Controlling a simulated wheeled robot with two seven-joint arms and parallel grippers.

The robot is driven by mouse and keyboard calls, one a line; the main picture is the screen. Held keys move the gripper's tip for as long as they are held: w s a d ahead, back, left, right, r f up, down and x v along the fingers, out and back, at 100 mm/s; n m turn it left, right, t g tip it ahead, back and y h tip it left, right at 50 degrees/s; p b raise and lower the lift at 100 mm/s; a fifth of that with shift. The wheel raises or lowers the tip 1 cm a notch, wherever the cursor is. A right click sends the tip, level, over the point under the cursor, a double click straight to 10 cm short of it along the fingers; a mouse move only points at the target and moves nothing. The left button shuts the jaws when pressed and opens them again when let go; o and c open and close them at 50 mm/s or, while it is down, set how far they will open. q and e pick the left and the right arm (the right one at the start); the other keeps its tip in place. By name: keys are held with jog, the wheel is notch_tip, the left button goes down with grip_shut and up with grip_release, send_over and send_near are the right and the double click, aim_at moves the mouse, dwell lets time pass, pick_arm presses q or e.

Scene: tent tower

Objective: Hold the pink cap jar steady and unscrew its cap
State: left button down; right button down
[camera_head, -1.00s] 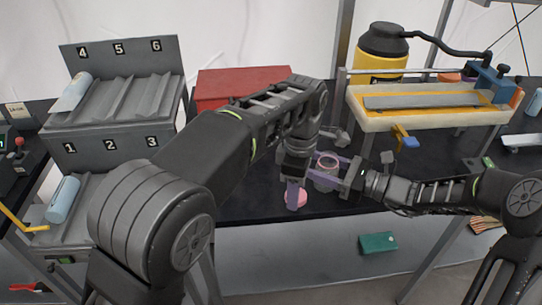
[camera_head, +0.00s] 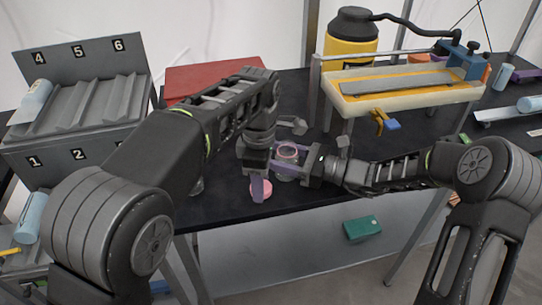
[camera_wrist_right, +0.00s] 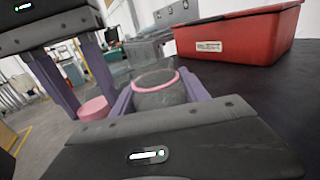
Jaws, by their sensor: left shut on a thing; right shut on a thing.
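The jar (camera_wrist_right: 158,96) is grey with a pink ring around its open mouth. It stands upright between the purple fingers of my right gripper (camera_wrist_right: 160,95), which is shut on it. In the head view the jar's pink rim (camera_head: 288,151) shows beside the right gripper (camera_head: 296,165). The pink cap (camera_head: 261,191) is off the jar, in front and to the left of it. My left gripper (camera_head: 259,184) is shut on the cap, with one finger partly covering it. The cap also shows in the right wrist view (camera_wrist_right: 95,109), apart from the jar.
A red box (camera_head: 200,80) is behind my left arm, with a grey numbered rack (camera_head: 85,105) at left. A white-framed fixture (camera_head: 400,98) and a yellow container (camera_head: 350,45) stand behind the right arm. A green box (camera_head: 362,229) lies on the lower shelf.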

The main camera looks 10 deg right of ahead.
jog(key=shift+s+d+r, duration=0.1)
jog(key=shift+d, duration=0.15)
jog(key=shift+a, duration=0.35)
jog(key=shift+f, duration=0.25)
jog(key=c, duration=0.6)
grip_release()
jog(key=shift+r, duration=0.1)
jog(key=shift+d, duration=0.1)
jog(key=shift+r, duration=0.15)
jog(key=b+v, duration=0.1)
jog(key=v, duration=1.1)
